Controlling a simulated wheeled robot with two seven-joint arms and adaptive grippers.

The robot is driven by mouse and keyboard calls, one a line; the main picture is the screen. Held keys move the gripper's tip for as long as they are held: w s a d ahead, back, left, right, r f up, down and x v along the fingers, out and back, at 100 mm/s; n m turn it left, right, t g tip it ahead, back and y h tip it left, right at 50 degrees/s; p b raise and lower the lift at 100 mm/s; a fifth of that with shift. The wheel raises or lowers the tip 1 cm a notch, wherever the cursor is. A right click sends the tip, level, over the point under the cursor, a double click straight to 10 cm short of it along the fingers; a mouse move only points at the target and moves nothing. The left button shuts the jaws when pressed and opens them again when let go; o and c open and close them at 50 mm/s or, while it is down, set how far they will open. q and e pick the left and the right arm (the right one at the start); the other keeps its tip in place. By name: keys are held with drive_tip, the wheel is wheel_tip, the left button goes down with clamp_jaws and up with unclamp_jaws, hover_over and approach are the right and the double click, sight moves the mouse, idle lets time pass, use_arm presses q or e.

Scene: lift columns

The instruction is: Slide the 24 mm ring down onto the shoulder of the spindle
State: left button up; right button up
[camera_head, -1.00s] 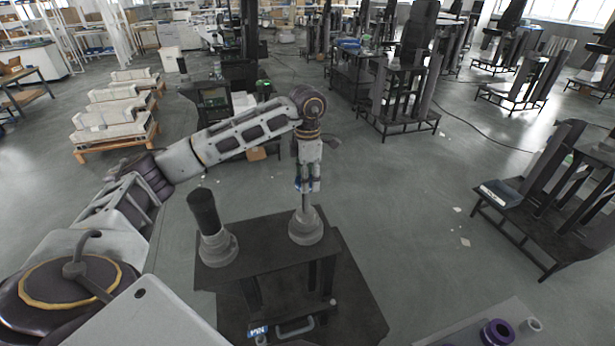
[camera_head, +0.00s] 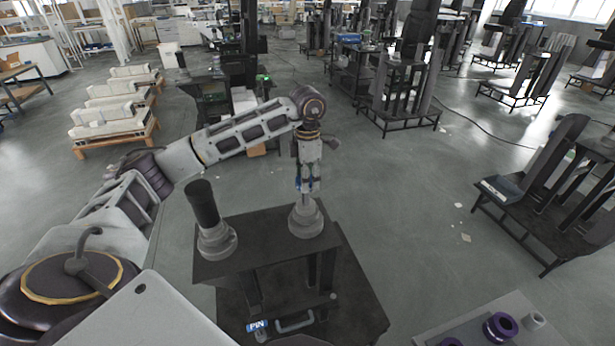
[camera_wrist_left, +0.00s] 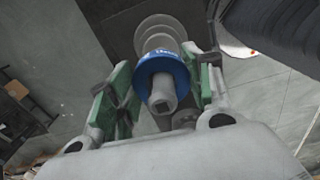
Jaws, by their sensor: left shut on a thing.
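The spindle (camera_head: 306,220) stands upright on a black stand, with a stepped grey base and a thin shaft. My left gripper (camera_head: 309,184) points down over it. In the left wrist view, the blue 24 mm ring (camera_wrist_left: 163,65) with white lettering sits between the green-padded fingers of my left gripper (camera_wrist_left: 160,88), which is shut on it. The ring is around the shaft; the spindle's grey end (camera_wrist_left: 162,95) comes through it. The stepped base (camera_wrist_left: 157,33) lies beyond the ring. In the head view a short gap shows between the fingertips and the base. My right gripper is out of view.
A second post with a dark cylinder (camera_head: 202,203) stands left of the spindle on the same black stand (camera_head: 262,262).

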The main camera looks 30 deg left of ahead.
use_arm(q)
drive_tip(key=shift+f+b, duration=0.45)
drive_tip(key=shift+f, duration=0.25)
drive_tip(key=shift+f, duration=0.35)
drive_tip(key=o, duration=1.2)
drive_tip(key=shift+c, duration=0.2)
drive_tip(key=shift+r, duration=6)
